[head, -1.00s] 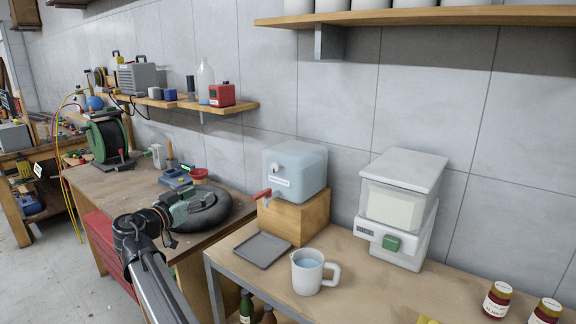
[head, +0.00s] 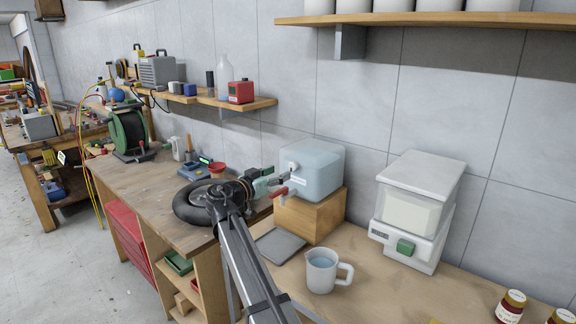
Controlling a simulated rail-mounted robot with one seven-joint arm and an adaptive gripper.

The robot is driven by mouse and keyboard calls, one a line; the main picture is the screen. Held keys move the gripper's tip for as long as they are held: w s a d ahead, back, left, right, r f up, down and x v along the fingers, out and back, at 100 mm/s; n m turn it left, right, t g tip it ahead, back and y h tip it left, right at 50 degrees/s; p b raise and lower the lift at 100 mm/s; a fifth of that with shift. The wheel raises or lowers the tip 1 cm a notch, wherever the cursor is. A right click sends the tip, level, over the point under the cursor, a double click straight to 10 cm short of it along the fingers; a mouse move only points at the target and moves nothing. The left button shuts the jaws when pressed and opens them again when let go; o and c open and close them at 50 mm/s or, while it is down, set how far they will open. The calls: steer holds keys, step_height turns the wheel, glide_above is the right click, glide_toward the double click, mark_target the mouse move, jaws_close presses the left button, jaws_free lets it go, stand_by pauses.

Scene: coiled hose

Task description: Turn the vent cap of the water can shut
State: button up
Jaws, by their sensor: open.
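The water can (head: 322,172) is a translucent pale-blue box lying on a wooden block (head: 312,214) on the right-hand bench. The white vent cap (head: 293,166) sits on its front face, near the upper left. The red tap (head: 280,192) is lower on the same face. My gripper (head: 281,179) is open, just in front of the can's front face, close to the cap and above the tap. Its fingertips partly cover the label area. I cannot tell whether they touch the can. No thing shows between the fingers.
A white dispenser (head: 416,210) stands to the right. A black tyre (head: 190,208) lies on the left bench under my arm. A wall shelf (head: 262,103) hangs behind.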

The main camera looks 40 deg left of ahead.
mark_target(291, 167)
steer(key=w+p, duration=0.1)
steer(key=w, duration=0.4)
steer(key=shift+w, duration=0.35)
jaws_close()
